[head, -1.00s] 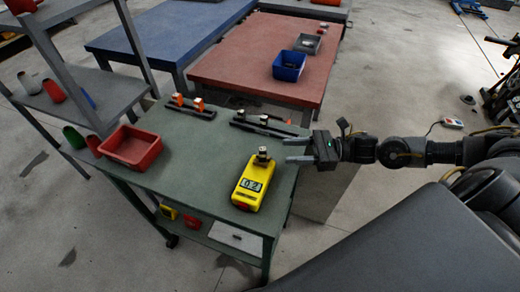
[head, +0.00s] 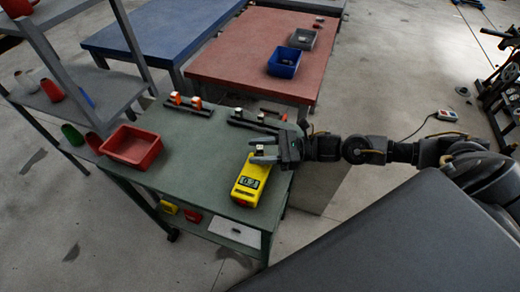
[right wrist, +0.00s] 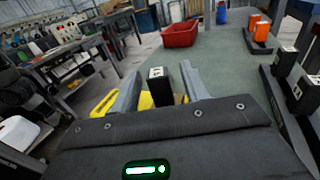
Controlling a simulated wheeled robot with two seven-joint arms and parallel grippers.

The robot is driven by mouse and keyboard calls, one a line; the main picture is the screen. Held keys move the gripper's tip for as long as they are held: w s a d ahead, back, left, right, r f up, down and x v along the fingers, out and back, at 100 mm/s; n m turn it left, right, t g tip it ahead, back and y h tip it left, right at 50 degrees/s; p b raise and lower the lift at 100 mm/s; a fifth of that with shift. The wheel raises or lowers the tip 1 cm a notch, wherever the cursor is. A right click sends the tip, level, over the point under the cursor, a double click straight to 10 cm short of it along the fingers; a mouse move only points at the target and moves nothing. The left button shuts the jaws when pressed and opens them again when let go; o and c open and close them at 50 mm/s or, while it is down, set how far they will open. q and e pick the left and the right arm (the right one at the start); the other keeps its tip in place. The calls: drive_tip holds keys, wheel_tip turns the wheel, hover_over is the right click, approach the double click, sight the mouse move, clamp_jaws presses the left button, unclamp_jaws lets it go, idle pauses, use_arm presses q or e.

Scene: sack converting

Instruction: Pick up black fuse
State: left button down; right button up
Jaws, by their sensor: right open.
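A black fuse with a pale metal top (right wrist: 158,84) stands upright at the yellow meter (head: 247,188). In the right wrist view the fuse shows between the two fingers of my right gripper (right wrist: 157,90), with the yellow meter (right wrist: 104,104) behind. In the head view my right gripper (head: 262,149) is open over the meter's far end, one finger on either side of the fuse (head: 259,149). I cannot tell whether either finger touches it. Similar black blocks (right wrist: 305,93) sit in a dark rail at the right of the wrist view. My left gripper is not in view.
The green table (head: 200,150) also carries a red bin (head: 131,147) and a dark rail with orange blocks (head: 188,104). The other dark rail (head: 240,122) lies close beyond my right gripper. A grey shelf (head: 90,60) stands at left. The table's middle is clear.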

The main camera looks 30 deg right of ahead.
drive_tip(key=shift+c, duration=0.8)
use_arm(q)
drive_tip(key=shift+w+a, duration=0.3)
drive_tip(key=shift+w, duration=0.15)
use_arm(e)
clamp_jaws()
